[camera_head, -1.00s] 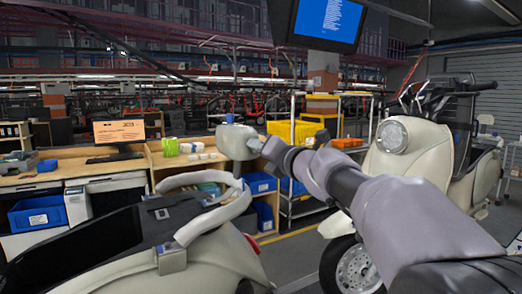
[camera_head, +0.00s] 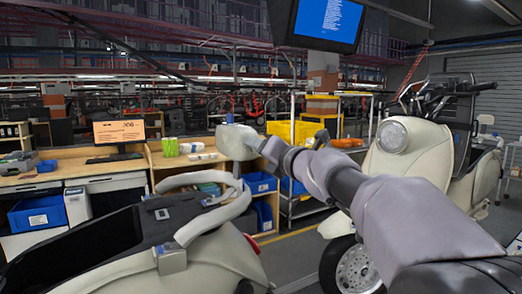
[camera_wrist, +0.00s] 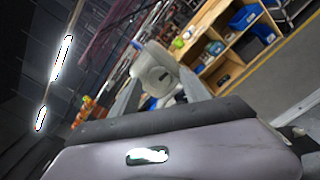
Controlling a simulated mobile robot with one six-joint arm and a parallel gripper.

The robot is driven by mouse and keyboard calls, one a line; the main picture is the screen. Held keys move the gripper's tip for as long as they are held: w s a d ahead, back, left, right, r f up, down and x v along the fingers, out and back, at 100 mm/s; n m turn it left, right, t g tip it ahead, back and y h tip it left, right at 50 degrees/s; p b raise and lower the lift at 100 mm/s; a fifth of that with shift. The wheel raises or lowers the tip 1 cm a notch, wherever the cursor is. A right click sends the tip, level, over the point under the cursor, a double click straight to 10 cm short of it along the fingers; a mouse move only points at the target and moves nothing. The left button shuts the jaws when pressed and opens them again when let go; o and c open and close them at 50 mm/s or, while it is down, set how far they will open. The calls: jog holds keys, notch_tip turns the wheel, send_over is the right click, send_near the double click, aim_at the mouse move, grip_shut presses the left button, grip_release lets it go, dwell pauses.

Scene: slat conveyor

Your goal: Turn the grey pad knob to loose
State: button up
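My gripper (camera_wrist: 165,92) shows in the wrist view as two grey fingers standing well apart, left and right, beyond a dark band. A pale grey rounded body (camera_wrist: 153,70) with a small dark slot on its face shows in the gap between the fingers; whether they touch it I cannot tell. In the head view my arm reaches in from the right and ends at a pale rounded part above the near scooter (camera_head: 215,257); the fingers do not show there. I cannot pick out the grey pad knob or its setting with certainty.
The near scooter's pale rail (camera_head: 215,218) and black top (camera_head: 165,222) lie below my arm's end. A wooden bench (camera_head: 85,168) with a monitor (camera_head: 118,133) stands behind. Blue bins (camera_head: 260,183) sit below it. A second scooter (camera_head: 425,155) stands at right.

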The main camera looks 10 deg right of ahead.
jog(key=p+v, duration=0.2)
jog(key=v, duration=1.5)
jog(key=shift+s+p, duration=0.2)
jog(key=shift+p, duration=0.1)
